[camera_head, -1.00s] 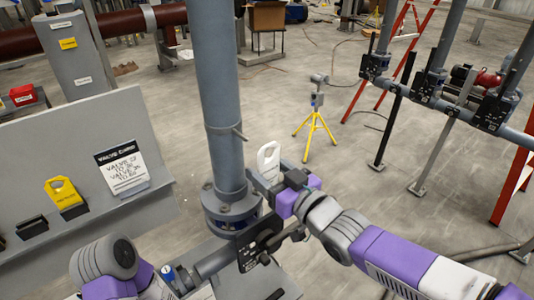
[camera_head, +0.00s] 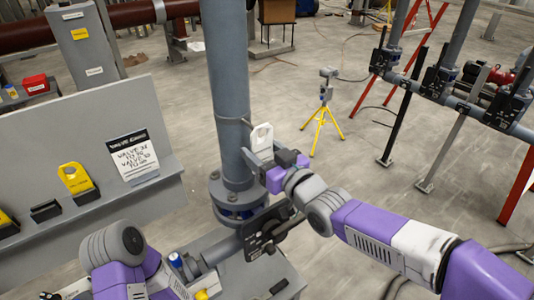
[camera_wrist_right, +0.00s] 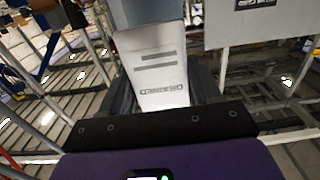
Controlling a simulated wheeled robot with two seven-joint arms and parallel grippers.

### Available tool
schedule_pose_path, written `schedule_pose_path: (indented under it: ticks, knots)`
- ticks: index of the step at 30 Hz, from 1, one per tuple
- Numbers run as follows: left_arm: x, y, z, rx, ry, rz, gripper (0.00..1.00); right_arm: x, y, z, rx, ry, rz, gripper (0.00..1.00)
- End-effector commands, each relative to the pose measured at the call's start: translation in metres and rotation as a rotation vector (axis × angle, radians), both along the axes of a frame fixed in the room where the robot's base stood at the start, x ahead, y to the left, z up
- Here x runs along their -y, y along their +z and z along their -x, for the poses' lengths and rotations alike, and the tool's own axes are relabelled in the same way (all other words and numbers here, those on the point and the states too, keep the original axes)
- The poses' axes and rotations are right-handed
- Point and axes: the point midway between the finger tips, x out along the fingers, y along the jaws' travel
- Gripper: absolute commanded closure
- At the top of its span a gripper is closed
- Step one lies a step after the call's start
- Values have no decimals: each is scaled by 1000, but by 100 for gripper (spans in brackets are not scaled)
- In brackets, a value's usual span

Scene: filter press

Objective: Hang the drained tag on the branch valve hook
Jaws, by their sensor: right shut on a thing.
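My right gripper (camera_head: 262,160) is shut on the white drained tag (camera_head: 261,136), which stands upright with its holed end up. In the right wrist view the tag (camera_wrist_right: 160,85) shows its printed word DRAINED between the fingers. The tag is just right of the grey vertical pipe (camera_head: 229,90). A thin metal band with a short end sticking out, which looks like the hook (camera_head: 245,121), is on this pipe, close to the tag's top. I cannot tell whether they touch. My left arm shows at the lower left, but its gripper is out of view.
A grey panel with a shelf (camera_head: 105,205) stands at the left, holding a yellow tag (camera_head: 76,180) and a valve card (camera_head: 133,157). A dark valve block (camera_head: 265,232) sits below the gripper. A yellow tripod stand (camera_head: 322,118) is behind.

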Motion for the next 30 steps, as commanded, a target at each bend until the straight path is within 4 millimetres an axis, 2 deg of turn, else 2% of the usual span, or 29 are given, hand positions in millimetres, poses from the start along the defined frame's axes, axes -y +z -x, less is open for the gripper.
schedule_pose_path:
  ticks: [16, 21, 30]
  knots:
    - [0, 13, 0, 0, 0, 0, 100, -19, -2, -28, -1, 1, 1, 67]
    - [0, -2, 0, 0, 0, 0, 100, -23, -11, -34, 0, 0, 1, 67]
    - [0, -11, 0, 0, 0, 0, 100, -25, -14, -37, 0, 0, 0, 67]
